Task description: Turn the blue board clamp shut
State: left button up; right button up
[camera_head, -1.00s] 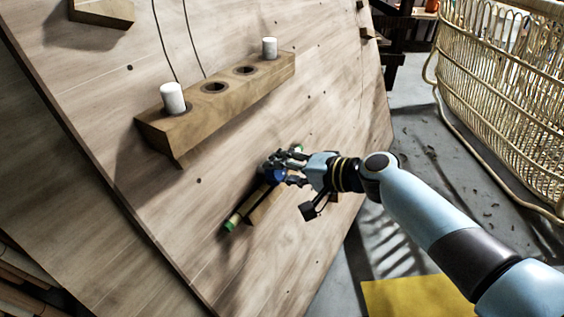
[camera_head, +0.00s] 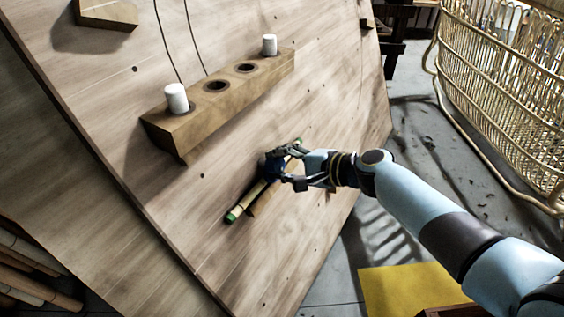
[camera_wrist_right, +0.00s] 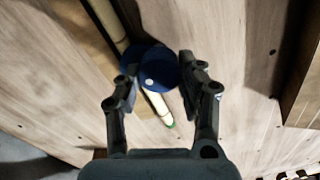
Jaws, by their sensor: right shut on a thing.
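The blue board clamp (camera_head: 272,168) sits on the wooden board, mostly hidden behind my right gripper in the head view. In the right wrist view its round blue knob (camera_wrist_right: 158,72) lies between my fingers, with a white dot on its face. My right gripper (camera_head: 280,165) is shut on the knob; its two fingers also show in the right wrist view (camera_wrist_right: 160,84). A rattan pole (camera_head: 246,202) with a green end runs beneath the clamp, slanting along the board. My left gripper is not in view.
The large tilted wooden board (camera_head: 225,270) fills the left and middle. A wooden block (camera_head: 215,108) with holes and two white pegs juts out above the clamp. A woven rattan piece (camera_head: 505,90) stands at the right. A yellow mat (camera_head: 405,290) lies on the floor.

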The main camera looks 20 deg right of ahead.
jog(key=o, duration=1.2)
jog(key=shift+c, duration=0.2)
jog(key=shift+s+d, duration=0.2)
jog(key=v, duration=1.1)
jog(key=shift+s+d+r, duration=0.2)
jog(key=shift+f, duration=0.1)
